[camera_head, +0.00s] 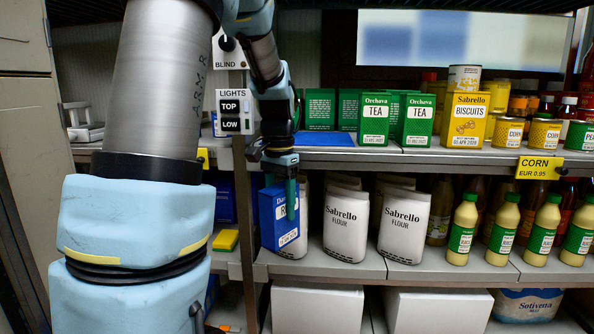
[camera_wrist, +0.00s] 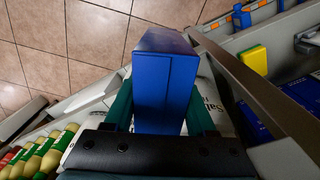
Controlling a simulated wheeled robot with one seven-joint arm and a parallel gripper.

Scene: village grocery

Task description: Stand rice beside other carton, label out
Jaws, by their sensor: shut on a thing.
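The blue rice carton (camera_head: 269,222) is in the lower shelf bay, left of the flour bags, about upright. Its printed face with white lettering points out to the front right, partly covered by a finger. My gripper (camera_head: 287,190) comes from above and is shut on the carton. In the wrist view the carton (camera_wrist: 165,85) sits between the green fingers (camera_wrist: 162,108), showing plain blue sides. I cannot tell whether its base touches the shelf. A flat blue thing (camera_head: 322,139) lies on the upper shelf; I cannot tell if it is a carton.
White flour bags (camera_head: 346,222) stand close to the right of the carton. A shelf post is close on its left. Tea (camera_head: 374,119) and biscuits (camera_head: 464,119) stand on the shelf above. Yellow bottles (camera_head: 462,229) stand farther right. Other blue boxes (camera_head: 225,201) are in the left bay.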

